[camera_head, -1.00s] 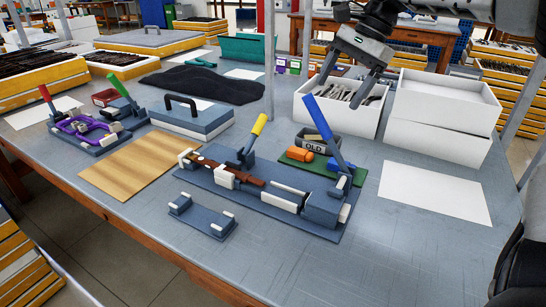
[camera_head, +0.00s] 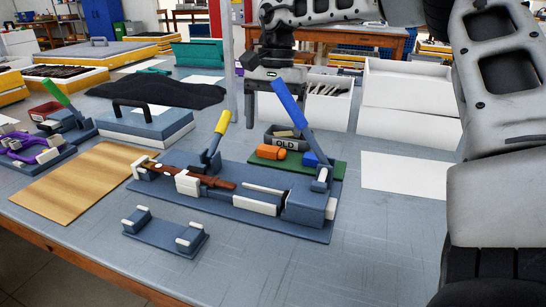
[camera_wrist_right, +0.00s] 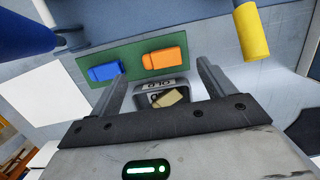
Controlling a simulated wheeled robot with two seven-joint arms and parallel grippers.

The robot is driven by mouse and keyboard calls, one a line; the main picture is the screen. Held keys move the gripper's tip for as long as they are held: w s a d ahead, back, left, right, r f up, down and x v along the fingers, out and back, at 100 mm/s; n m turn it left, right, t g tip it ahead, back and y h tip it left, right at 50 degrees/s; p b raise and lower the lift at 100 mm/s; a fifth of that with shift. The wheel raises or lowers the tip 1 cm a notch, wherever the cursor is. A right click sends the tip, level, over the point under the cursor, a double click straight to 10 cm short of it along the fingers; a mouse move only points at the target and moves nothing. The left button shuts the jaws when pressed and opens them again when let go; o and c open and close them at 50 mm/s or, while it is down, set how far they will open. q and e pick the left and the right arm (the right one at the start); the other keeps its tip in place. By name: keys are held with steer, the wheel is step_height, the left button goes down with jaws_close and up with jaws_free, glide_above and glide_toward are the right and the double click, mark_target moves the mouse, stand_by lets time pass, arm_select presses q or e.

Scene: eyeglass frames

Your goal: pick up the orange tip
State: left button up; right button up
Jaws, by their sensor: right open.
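The orange tip (camera_head: 270,151) lies on a small green mat (camera_head: 335,170) beside a blue tip (camera_head: 311,159). In the right wrist view the orange tip (camera_wrist_right: 163,58) lies just past and between my fingertips, with the blue tip (camera_wrist_right: 104,71) to its left. My right gripper (camera_head: 268,116) is open and empty, pointing down above the dark bin marked OLD (camera_head: 286,143), just behind the orange tip. It also shows in the wrist view (camera_wrist_right: 160,74). The raised blue lever (camera_head: 300,108) partly hides it in the head view. My left gripper is not in view.
A blue fixture (camera_head: 235,200) with a yellow lever (camera_head: 222,122) holds a brown part in front of the mat. The OLD bin contains a beige piece (camera_wrist_right: 168,99). White boxes (camera_head: 410,125) stand behind right. The table's front right is clear.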

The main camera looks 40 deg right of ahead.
mark_target(272, 148)
step_height(272, 148, down, 5)
steer(key=shift+a+b, duration=0.15)
steer(key=shift+b, duration=0.7)
steer(key=shift+f, duration=0.15)
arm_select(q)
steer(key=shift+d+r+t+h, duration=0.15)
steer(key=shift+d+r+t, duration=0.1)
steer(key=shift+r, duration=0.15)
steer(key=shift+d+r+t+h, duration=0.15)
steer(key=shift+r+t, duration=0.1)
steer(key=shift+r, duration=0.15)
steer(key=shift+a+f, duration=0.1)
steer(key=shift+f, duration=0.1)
arm_select(e)
steer(key=c, duration=1.1)
